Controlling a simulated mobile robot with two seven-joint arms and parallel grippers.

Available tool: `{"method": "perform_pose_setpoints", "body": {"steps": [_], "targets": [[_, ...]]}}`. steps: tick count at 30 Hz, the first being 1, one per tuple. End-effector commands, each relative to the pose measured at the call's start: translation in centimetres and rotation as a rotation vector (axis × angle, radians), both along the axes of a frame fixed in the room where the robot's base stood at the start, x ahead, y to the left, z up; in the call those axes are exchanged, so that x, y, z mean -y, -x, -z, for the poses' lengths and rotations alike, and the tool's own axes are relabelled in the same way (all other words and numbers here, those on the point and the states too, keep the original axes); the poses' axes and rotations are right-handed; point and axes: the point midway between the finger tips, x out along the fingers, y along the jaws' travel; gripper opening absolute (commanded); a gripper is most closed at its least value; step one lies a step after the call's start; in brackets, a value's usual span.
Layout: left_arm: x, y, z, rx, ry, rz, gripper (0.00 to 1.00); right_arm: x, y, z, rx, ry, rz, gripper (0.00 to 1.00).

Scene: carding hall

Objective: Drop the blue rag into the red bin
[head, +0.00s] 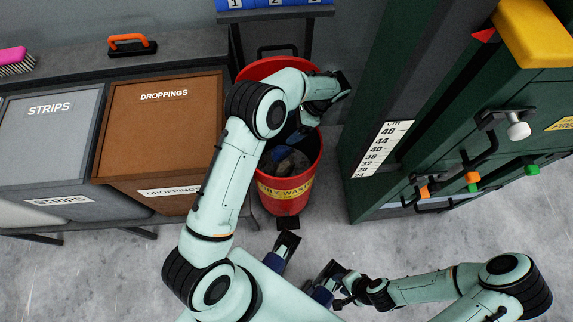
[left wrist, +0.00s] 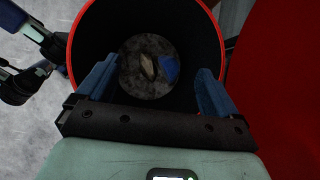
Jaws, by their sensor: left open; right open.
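The red bin (head: 287,191) stands on the floor with its lid (head: 262,68) raised at the back. Its open rim (left wrist: 74,38) shows in the left wrist view. A blue patch that looks like the blue rag (left wrist: 170,68) lies inside, low down beside grey and brown waste (left wrist: 143,62). My left gripper (head: 304,125) is over the bin's mouth, pointing down. Its blue fingers (left wrist: 156,88) are wide apart with nothing between them. My left arm hides part of the bin in the head view. My right gripper (head: 308,257) is open and empty, in front of the bin.
Left of the bin are a brown droppings container (head: 160,125) and a grey strips container (head: 50,135). A green cabinet (head: 425,120) with handles and a measuring scale stands close on the right. Grey floor is clear at front left.

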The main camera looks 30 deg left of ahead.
Motion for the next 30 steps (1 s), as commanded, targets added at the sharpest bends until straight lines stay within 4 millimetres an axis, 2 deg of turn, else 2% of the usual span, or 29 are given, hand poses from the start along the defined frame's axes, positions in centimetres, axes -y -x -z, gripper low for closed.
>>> {"method": "perform_pose_setpoints", "body": {"steps": [3,9,27,30], "targets": [[1.1,-1.0,-2.2,0.003,0.000,0.002,0.94,0.0,0.1,-0.3,-0.004,0.000,0.000,0.40],[2.1,-1.8,-4.2,0.001,0.000,0.001,0.94,0.0,0.2,-0.4,-0.008,-0.001,-0.002,0.40],[2.3,-1.9,-4.7,-0.001,-0.001,0.000,0.94,0.0,0.2,-0.5,-0.008,-0.001,-0.002,0.40],[2.3,-2.0,-5.5,0.002,0.000,0.000,0.94,0.0,0.1,-1.2,-0.008,-0.002,-0.001,0.40]]}}
